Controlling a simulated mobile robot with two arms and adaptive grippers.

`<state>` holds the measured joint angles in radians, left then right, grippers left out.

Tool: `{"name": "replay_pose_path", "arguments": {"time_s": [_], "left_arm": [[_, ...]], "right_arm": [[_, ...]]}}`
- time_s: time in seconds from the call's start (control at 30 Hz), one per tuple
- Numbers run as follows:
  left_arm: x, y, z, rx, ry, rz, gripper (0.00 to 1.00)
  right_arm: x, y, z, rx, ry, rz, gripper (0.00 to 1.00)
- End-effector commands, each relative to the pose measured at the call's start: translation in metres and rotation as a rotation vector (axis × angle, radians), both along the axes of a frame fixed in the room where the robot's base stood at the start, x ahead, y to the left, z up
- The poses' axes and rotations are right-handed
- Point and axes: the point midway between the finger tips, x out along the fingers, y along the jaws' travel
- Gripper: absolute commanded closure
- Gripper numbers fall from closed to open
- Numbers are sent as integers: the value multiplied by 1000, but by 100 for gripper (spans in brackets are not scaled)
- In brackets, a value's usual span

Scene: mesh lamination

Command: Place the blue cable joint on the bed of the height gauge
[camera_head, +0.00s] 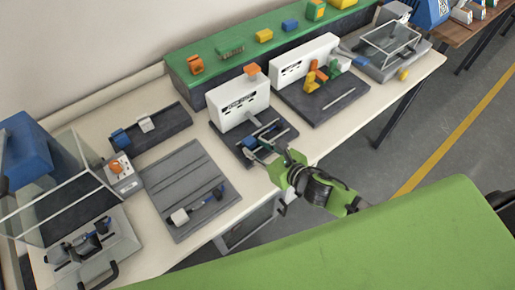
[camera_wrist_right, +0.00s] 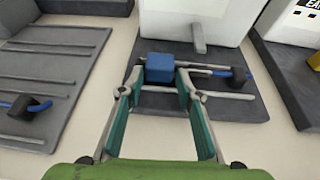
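The blue cable joint (camera_wrist_right: 159,68) shows as a blue block, with a cable running to a black end piece (camera_wrist_right: 234,76) at its right. It is at the bed (camera_wrist_right: 262,108) of a white gauge unit, a dark grey plate with rails. In the head view the blue block (camera_head: 249,142) sits at the front left of this unit (camera_head: 238,103). My right gripper (camera_wrist_right: 160,80) has its fingers apart, one on each side of the blue block, with narrow gaps visible. Whether the block touches the bed is hard to tell. My left gripper is not in view.
A grey grooved plate (camera_head: 166,170) with another cable piece (camera_head: 205,202) lies to the left. A clear-walled box (camera_head: 60,205) stands at the far left. A second white unit (camera_head: 305,60) stands to the right. A green shelf (camera_head: 225,62) runs behind.

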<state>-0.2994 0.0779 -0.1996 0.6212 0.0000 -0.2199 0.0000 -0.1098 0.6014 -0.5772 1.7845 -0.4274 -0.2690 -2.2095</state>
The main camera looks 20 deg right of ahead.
Motion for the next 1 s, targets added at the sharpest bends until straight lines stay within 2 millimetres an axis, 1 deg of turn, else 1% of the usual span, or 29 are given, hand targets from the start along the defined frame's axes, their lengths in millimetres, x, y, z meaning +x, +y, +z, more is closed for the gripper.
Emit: {"name": "replay_pose_path", "arguments": {"time_s": [0.03,0.3,0.43,0.53,0.8,1.0], "left_arm": [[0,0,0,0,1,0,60],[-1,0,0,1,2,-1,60],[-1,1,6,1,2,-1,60],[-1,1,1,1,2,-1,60],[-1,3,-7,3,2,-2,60],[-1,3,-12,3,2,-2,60]], "right_arm": [[-2,1,-3,-1,7,2,56],[-4,1,-4,-1,10,2,56],[-4,1,3,-1,10,2,56],[-16,-4,3,-3,13,2,56],[-61,-23,24,-3,11,4,56],[-87,-34,37,-1,9,1,56]]}}
